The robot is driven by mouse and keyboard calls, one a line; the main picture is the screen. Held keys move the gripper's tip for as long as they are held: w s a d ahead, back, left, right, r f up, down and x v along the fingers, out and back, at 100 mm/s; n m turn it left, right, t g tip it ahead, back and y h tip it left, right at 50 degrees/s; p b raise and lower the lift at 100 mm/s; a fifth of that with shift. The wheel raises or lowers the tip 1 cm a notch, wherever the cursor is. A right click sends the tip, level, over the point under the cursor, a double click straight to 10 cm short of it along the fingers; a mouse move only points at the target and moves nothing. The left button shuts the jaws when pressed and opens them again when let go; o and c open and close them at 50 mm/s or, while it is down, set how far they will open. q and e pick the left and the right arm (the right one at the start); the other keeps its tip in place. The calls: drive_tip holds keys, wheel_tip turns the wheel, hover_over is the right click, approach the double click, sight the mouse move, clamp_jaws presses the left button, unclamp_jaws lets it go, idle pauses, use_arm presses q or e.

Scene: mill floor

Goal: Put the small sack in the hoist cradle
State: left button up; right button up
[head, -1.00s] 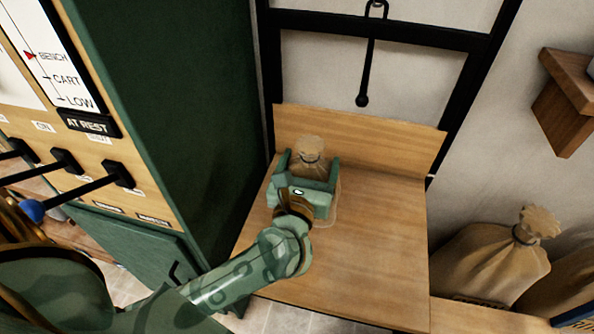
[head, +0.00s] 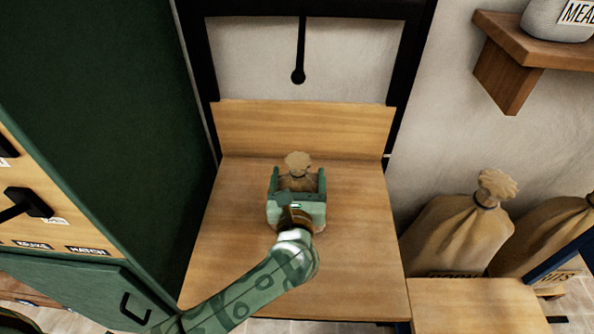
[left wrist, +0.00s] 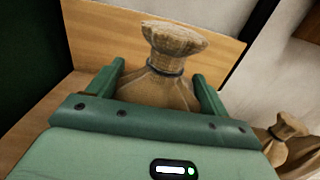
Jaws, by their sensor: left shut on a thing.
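The small sack (head: 298,171) is tan with a tied, ruffled neck and stands upright. My left gripper (head: 297,183) is shut on it, one finger on each side. In the left wrist view the sack (left wrist: 165,85) sits between the green fingers of the gripper (left wrist: 162,92), its lower part hidden by the gripper body. The hoist cradle, as I take it, is the wooden platform (head: 350,230) with a wooden back board (head: 300,130) in a black frame. The sack is over the platform, near the back board. I cannot tell whether its base touches the wood. My right gripper is not in view.
A dark green cabinet (head: 90,100) with a lever panel stands close on the left. Large tied sacks (head: 455,235) stand at the right, and a wooden shelf (head: 530,45) is on the wall above them. A black rod (head: 300,50) hangs behind the platform. The platform's right side is clear.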

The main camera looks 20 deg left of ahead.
use_arm(q)
drive_tip(key=shift+r, duration=0.25)
drive_tip(key=shift+f, duration=0.2)
drive_tip(key=o, duration=2)
drive_tip(key=shift+s, duration=0.1)
drive_tip(key=shift+s+d+r, duration=0.1)
drive_tip(key=shift+s, duration=0.15)
drive_tip(key=p+v, duration=0.1)
drive_tip(key=v, duration=1)
drive_tip(key=shift+s, duration=0.2)
